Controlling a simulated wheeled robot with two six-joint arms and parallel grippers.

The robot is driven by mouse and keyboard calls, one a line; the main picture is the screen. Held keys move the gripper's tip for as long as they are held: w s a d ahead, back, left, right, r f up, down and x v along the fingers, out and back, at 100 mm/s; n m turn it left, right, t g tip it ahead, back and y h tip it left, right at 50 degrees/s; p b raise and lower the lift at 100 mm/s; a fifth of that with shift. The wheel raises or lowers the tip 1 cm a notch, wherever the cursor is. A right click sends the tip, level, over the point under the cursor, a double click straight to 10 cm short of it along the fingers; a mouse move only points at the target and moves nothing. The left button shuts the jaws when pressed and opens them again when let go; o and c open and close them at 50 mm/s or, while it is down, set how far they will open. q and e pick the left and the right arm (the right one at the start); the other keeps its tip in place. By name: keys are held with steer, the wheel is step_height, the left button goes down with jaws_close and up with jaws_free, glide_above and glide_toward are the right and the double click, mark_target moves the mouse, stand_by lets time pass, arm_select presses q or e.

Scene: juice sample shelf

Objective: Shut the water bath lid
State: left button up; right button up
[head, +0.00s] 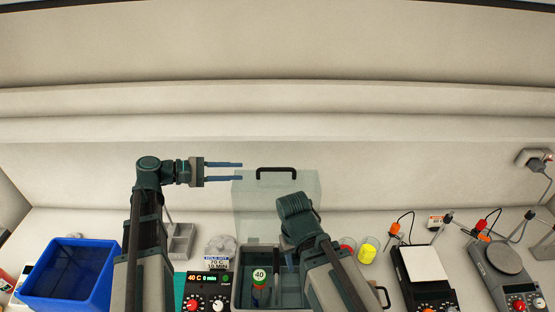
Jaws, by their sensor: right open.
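The water bath (236,292) is an open grey tank at the bottom centre, with a dark control box (208,290) at its left. Its clear lid (253,205) stands raised at the back, with a black handle (276,170) along its top edge. A bottle marked 40 (260,277) is inside the tank. My left gripper (241,172) points right with its fingers apart and empty. Its tips overlap the lid's upper left edge in the picture; I cannot tell whether they touch. My right arm covers part of the lid and tank, and its gripper fingers are hidden.
A blue bin (68,272) and a grey divided rack (181,240) are to the left. Two instruments with probes (425,265) (505,265) are further right.

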mark_target(270, 170)
arm_select(q)
steer(key=shift+w, duration=0.3)
steer(key=shift+d+f, duration=0.1)
steer(key=shift+d, duration=0.15)
steer(key=b+x, duration=0.3)
steer(key=x, duration=0.8)
steer(key=shift+w+d+f, duration=0.1)
steer(key=shift+d+f, duration=0.05)
steer(key=shift+d, duration=0.15)
steer(key=shift+x, duration=0.75)
arm_select(e)
steer(key=shift+w+f, duration=0.15)
steer(key=shift+f, duration=0.7)
steer(key=shift+w+f, duration=0.1)
steer(key=shift+f, duration=0.75)
arm_select(q)
jaws_close()
